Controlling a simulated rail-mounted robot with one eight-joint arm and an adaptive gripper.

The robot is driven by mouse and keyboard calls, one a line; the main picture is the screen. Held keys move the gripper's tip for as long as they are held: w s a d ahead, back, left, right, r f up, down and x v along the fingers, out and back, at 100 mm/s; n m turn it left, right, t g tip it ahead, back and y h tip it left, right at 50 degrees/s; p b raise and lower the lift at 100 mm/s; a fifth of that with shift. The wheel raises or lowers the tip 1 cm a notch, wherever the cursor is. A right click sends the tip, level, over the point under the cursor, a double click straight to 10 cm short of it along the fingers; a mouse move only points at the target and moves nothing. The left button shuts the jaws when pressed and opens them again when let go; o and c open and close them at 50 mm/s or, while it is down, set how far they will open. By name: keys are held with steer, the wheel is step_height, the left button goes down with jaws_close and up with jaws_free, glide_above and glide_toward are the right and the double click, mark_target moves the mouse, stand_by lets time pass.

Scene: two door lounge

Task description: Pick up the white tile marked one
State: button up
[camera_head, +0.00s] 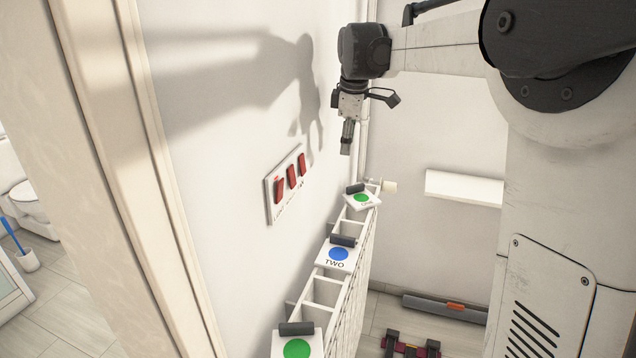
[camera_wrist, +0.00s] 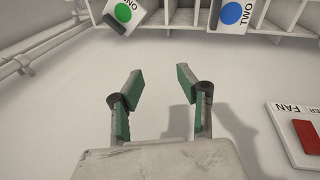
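A white tile with a green circle (camera_head: 362,199) lies tilted on the far end of the white rack; its small label is hard to read in the head view. In the wrist view this tile (camera_wrist: 123,12) is at the top left, cut by the edge, with lettering that is only partly legible. A dark cylindrical grip sits at its edge. A white tile marked TWO with a blue circle (camera_head: 338,254) is at mid-rack; it also shows in the wrist view (camera_wrist: 233,14). My gripper (camera_head: 347,146) hangs above the far tile, apart from it. Its green-padded fingers (camera_wrist: 159,88) are spread and empty.
A nearer tile with a green circle (camera_head: 297,348) has its label cut off. The white slatted rack (camera_head: 325,292) runs along the wall. A panel of red switches (camera_head: 287,184) is on the wall beside my gripper. A white shelf (camera_head: 464,188) is at the back.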

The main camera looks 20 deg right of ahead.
steer(key=w+d+f+n+g+p, duration=0.1)
steer(key=w+d+f+n, duration=0.15)
steer(key=w, duration=0.25)
steer(key=w+d+f+n, duration=0.1)
steer(key=w+d, duration=0.3)
steer(key=n+g+p, duration=0.2)
steer(key=n, duration=0.2)
glide_above(357, 185)
steer(key=d, duration=0.1)
step_height(357, 185, down, 7)
step_height(357, 185, down, 8)
steer(key=shift+s+f+p, duration=0.1)
steer(key=shift+p, duration=0.25)
steer(key=f, duration=0.1)
steer(key=f+p, duration=0.1)
steer(key=f, duration=0.2)
steer(key=shift+a+f, duration=0.2)
steer(key=shift+a, duration=0.2)
steer(key=shift+f, duration=0.5)
jaws_close()
